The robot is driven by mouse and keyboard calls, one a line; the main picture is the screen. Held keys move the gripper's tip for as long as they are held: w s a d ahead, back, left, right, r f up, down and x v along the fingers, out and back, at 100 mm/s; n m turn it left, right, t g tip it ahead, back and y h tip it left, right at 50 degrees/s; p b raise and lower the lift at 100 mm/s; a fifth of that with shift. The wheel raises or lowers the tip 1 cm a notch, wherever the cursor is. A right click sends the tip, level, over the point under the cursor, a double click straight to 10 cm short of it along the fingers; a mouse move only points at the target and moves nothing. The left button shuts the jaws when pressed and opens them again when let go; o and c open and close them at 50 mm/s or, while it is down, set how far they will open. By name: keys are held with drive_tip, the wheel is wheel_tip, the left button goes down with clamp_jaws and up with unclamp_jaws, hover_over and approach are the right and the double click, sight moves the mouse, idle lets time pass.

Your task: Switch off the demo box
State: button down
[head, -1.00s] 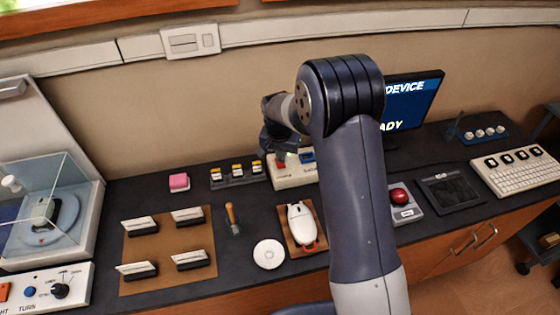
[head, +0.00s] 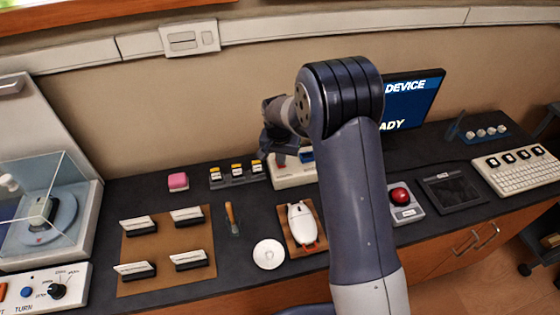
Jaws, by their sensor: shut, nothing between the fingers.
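The likely demo box is a low white box (head: 290,180) at the back of the counter, left of the screen. It has a red part and a blue part on top, and lettering on its front that is too small to read. My arm covers its right side. My gripper (head: 279,153) is shut and empty, pointing down at the box's red part. It hides some of the top, and I cannot tell whether it touches. The switch position cannot be made out.
A three-switch block (head: 237,174) and a pink block (head: 178,181) stand left of the box. A white mouse-shaped item (head: 301,222) lies in front. A red button box (head: 402,203) and a screen (head: 412,101) are on the right. A glass-covered turntable (head: 50,215) is far left.

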drive_tip(key=shift+f, duration=0.1)
wheel_tip(320, 180, up, 7)
drive_tip(key=p, duration=0.4)
idle(0.5)
drive_tip(key=shift+f, duration=0.1)
wheel_tip(320, 180, down, 7)
drive_tip(key=b, duration=0.4)
idle(0.3)
